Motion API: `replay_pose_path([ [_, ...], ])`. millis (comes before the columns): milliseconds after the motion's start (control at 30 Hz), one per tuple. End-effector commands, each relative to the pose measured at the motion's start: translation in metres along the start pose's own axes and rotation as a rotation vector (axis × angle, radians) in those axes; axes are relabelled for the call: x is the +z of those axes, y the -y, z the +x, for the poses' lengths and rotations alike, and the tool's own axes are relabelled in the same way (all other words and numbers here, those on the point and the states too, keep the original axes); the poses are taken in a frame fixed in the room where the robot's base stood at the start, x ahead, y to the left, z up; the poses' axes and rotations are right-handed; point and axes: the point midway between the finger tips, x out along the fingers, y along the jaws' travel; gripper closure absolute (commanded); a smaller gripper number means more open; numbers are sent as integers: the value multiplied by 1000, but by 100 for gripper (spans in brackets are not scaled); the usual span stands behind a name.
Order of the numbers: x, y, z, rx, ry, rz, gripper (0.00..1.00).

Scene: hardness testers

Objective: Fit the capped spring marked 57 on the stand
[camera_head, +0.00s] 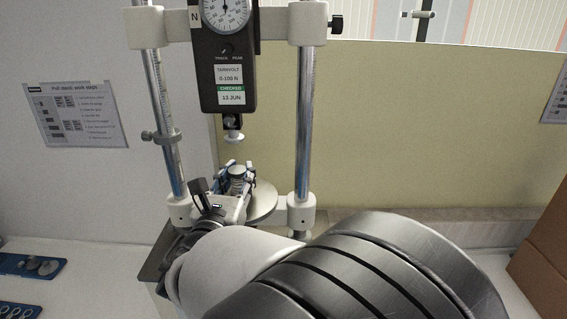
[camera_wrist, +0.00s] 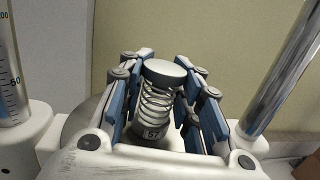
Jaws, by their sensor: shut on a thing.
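The capped spring (camera_wrist: 158,98) has a grey disc cap, open coils and a dark base with a label reading 57. It stands upright between the blue-padded fingers of my gripper (camera_wrist: 160,95), which is shut on it. In the head view the spring (camera_head: 237,180) is held over the round plate (camera_head: 264,201) of the stand (camera_head: 305,130), below the gauge's tip (camera_head: 234,137). My gripper (camera_head: 236,182) reaches in from the front. I cannot tell whether the spring's base touches the plate, as my gripper hides it.
The force gauge (camera_head: 222,75) hangs between two steel columns, with a clamp collar (camera_head: 161,136) on the left one. Blue trays (camera_head: 30,266) with metal parts lie at the lower left. A cardboard box (camera_head: 545,245) stands at the right. A printed sheet (camera_head: 76,115) is on the left wall.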

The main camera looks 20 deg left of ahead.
Motion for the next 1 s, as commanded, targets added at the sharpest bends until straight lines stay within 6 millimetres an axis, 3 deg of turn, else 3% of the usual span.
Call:
replay_pose_path([
  [333, 1, 0, 0, 0, 1, 1, 100],
  [367, 1, 0, 0, 0, 1, 1, 69],
  [733, 0, 0, 0, 0, 0, 0, 45],
  [1000, 0, 0, 0, 0, -1, 0, 42],
])
